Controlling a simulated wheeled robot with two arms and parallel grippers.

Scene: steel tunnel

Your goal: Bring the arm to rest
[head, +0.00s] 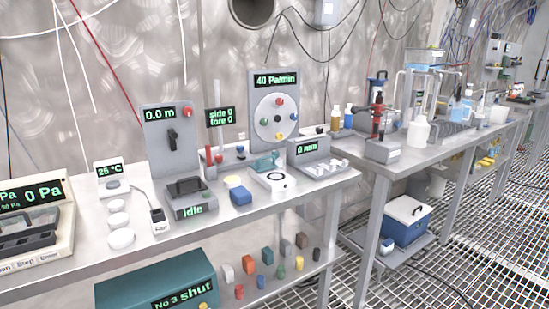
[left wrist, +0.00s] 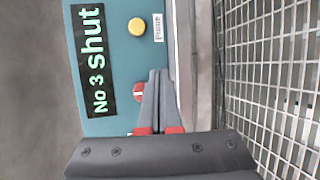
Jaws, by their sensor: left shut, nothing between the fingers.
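My left gripper (left wrist: 158,74) shows in the left wrist view, its two grey fingers together with nothing between them. It is in front of a teal box with a "No 3 shut" display (left wrist: 92,60). A yellow round button (left wrist: 136,26) is on the box beyond the fingertips. A red round part (left wrist: 138,92) is just left of the fingers, partly hidden by them. I cannot tell whether the fingers touch the box. The teal box (head: 150,272) also shows in the head view, low under the bench. Neither arm shows in the head view.
A steel bench (head: 262,203) with gauges and devices stands above the box. Small coloured blocks stand on its lower shelf (head: 285,283). A second bench (head: 445,150) is to the right. Metal grating (left wrist: 270,80) is right of the gripper in the left wrist view.

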